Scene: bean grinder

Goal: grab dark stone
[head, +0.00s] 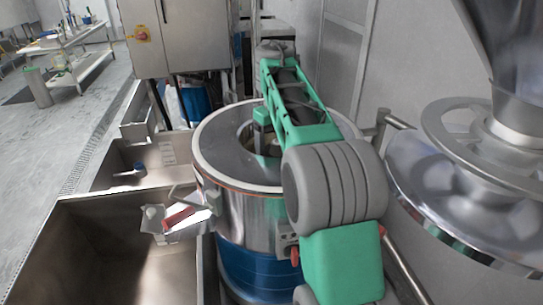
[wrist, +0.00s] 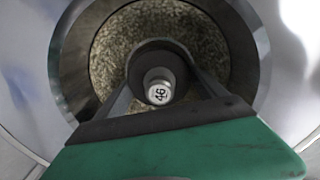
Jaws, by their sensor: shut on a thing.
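The steel drum of the grinder (head: 215,150) stands in the middle of the head view, with a round opening in its top. My arm reaches down into this opening, and my gripper (head: 262,142) is partly hidden there by the rim. In the wrist view, my gripper (wrist: 160,74) is shut on a dark round stone (wrist: 157,55) between its two dark fingers. Speckled tan beans or grounds (wrist: 118,50) lie below in the round opening. The stone's lower side is hidden.
A steel sink or bin (head: 110,235) stands at the front left, with a red and white item (head: 183,215) near its edge. A large steel wheel and hopper (head: 470,165) stand close on the right. A steel cabinet (head: 170,40) is behind. Open floor lies at the far left.

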